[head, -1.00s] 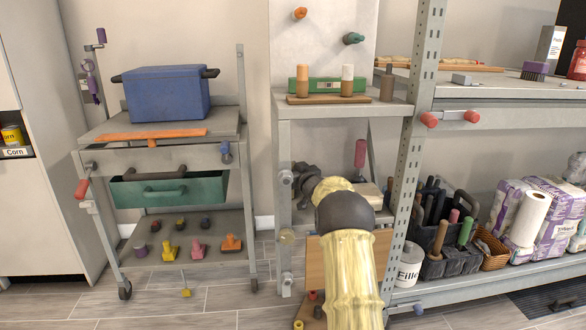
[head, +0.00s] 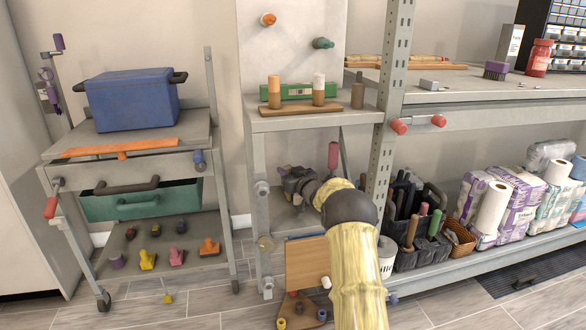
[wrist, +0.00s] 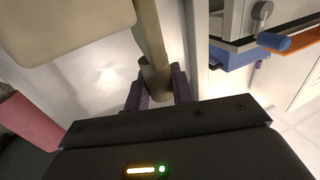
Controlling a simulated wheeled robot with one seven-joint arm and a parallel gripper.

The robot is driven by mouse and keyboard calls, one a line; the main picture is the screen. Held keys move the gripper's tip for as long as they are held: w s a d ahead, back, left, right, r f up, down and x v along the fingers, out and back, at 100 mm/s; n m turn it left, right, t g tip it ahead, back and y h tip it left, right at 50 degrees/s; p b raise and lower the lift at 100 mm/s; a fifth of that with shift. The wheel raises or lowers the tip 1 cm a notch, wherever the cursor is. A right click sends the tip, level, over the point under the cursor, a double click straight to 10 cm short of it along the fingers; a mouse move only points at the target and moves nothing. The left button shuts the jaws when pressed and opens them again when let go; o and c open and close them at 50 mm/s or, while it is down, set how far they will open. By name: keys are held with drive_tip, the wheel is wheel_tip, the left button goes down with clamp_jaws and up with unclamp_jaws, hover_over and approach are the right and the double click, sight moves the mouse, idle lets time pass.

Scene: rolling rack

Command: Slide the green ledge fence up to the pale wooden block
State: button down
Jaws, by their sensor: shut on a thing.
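My gripper (head: 296,184) is inside the middle rack, low over its lower shelf, partly hidden by my wrist. In the head view my arm hides the place right of the gripper.
A pink handle (head: 333,157) rises behind my gripper. A cart (head: 190,137) with a blue box (head: 130,102) stands left. A perforated post (head: 392,60) is close on the right.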

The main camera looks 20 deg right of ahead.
drive_tip(key=shift+f, duration=0.1)
drive_tip(key=c, duration=1.2)
unclamp_jaws()
drive_tip(key=shift+s, duration=0.1)
drive_tip(key=s+d+p, duration=0.1)
drive_tip(key=s, duration=0.4)
drive_tip(key=s+d+p, duration=0.1)
drive_tip(key=s, duration=0.5)
drive_tip(key=s+d+p, duration=0.1)
drive_tip(key=s+p, duration=0.1)
drive_tip(key=s, duration=0.4)
drive_tip(key=shift+d, duration=0.15)
